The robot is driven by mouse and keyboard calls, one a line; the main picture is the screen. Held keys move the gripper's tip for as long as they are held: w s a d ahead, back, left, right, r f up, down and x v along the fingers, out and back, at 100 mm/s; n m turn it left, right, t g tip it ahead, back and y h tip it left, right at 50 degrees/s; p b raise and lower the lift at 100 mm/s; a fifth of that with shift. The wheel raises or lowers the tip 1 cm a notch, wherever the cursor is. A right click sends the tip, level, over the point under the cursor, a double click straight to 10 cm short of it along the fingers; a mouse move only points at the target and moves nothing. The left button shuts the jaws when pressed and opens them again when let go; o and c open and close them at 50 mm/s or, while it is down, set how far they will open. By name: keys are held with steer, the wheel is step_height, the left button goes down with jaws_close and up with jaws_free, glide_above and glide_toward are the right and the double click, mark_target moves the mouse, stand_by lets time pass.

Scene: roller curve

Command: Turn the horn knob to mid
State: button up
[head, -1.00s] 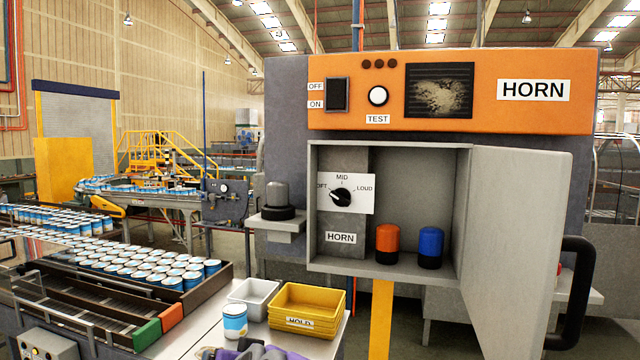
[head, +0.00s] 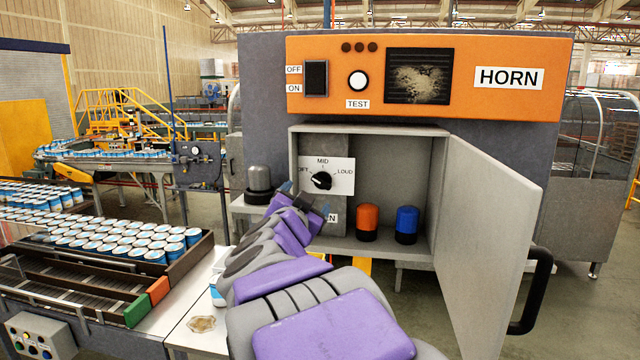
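The horn knob (head: 321,181) is a black round knob on a white plate (head: 342,187) marked MID at the top and LOUD at the right, with the left label partly cut off. Its white pointer mark appears turned to the upper left, toward the left label. The plate sits inside the open grey cabinet (head: 440,190) under the orange HORN panel (head: 430,105). My gripper (head: 308,202) is just below and left of the knob in the picture, with its blue-tipped fingers spread apart and nothing seen between them. It covers part of the lower HORN label.
The cabinet door (head: 490,240) stands open to the right with a black handle (head: 532,290). An orange cap (head: 367,222) and a blue cap (head: 406,224) stand on the cabinet floor. A grey beacon (head: 259,183) sits on a side shelf at left. Cans line the conveyor (head: 120,275).

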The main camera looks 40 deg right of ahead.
mark_target(321, 182)
steer(key=x, duration=0.3)
steer(key=s+d+x, duration=0.1)
steer(key=x, duration=0.6)
steer(key=shift+s+d+f, duration=0.1)
steer(key=shift+d+f, duration=0.1)
steer(key=shift+d, duration=0.5)
steer(key=shift+a+r+p, duration=0.15)
steer(key=shift+r+p, duration=0.1)
steer(key=shift+p, duration=0.05)
steer(key=shift+w+a, duration=0.15)
steer(key=shift+w, duration=0.45)
steer(key=shift+w+a, duration=0.2)
steer(key=shift+w, duration=0.45)
steer(key=shift+w+d, duration=0.1)
steer(key=shift+w, duration=0.1)
steer(key=shift+s+d+f, duration=0.1)
steer(key=shift+d+f, duration=0.1)
steer(key=shift+d, duration=0.95)
steer(key=shift+a, duration=0.3)
steer(key=c, duration=0.5)
steer(key=shift+r, duration=0.1)
steer(key=c, duration=0.6)
steer(key=shift+o, duration=0.2)
